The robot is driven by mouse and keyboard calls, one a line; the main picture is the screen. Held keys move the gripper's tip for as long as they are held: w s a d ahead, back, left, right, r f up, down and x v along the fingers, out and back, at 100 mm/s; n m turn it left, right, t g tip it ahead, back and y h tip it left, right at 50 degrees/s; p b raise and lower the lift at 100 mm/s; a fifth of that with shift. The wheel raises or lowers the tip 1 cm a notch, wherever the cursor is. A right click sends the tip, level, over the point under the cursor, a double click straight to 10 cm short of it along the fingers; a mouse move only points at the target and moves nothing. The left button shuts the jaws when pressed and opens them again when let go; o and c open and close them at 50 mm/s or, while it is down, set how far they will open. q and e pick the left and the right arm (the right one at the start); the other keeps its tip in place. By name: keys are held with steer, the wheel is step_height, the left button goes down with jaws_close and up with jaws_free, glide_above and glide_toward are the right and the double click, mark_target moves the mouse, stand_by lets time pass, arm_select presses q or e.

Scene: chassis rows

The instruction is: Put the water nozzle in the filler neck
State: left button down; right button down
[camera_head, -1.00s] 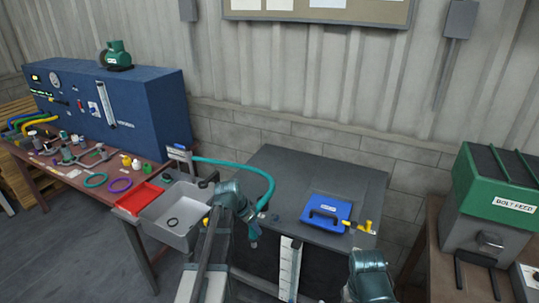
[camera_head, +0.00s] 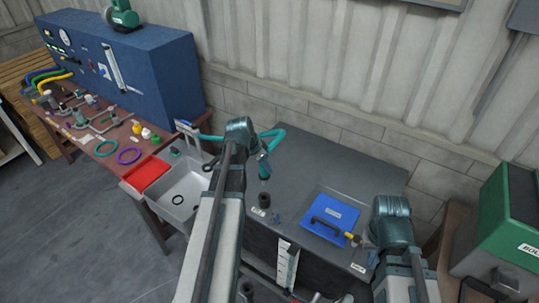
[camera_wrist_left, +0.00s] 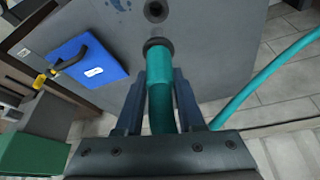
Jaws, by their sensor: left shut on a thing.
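My left gripper (camera_wrist_left: 160,95) is shut on the teal water nozzle (camera_wrist_left: 162,62), with a finger on each side; the nozzle also shows in the head view (camera_head: 264,168). It is held over the grey bench top. A short black cylindrical neck (camera_head: 264,201) stands in front of the nozzle, apart from it, beside blue spots; it shows at the top of the left wrist view (camera_wrist_left: 155,10). A black ring (camera_wrist_left: 157,42) lies around or behind the nozzle's far end; I cannot tell which. My right gripper (camera_head: 369,256) is near the bench's right side, mostly hidden by its wrist.
The teal hose (camera_wrist_left: 265,85) runs from the nozzle towards the sink (camera_head: 180,195). A blue case (camera_head: 330,212) with a black handle lies on the bench top (camera_head: 310,165), beside a yellow fitting (camera_head: 353,238). A green bolt feeder (camera_head: 510,225) stands at the right.

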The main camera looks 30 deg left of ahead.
mark_target(264, 185)
arm_select(q)
steer(key=shift+s+f, duration=0.15)
step_height(264, 185, down, 2)
steer(key=b, duration=0.2)
steer(key=shift+f+b, duration=0.15)
steer(key=shift+b, duration=0.2)
steer(key=shift+f+b, duration=0.9)
steer(key=shift+b, duration=0.05)
steer(key=shift+f, duration=0.1)
step_height(264, 185, down, 7)
steer(key=b, duration=0.7)
steer(key=shift+c, duration=2.2)
jaws_free()
steer(key=shift+r, duration=0.2)
steer(key=p+v, duration=1.3)
steer(key=shift+s+r, duration=0.25)
steer(key=shift+r, duration=0.05)
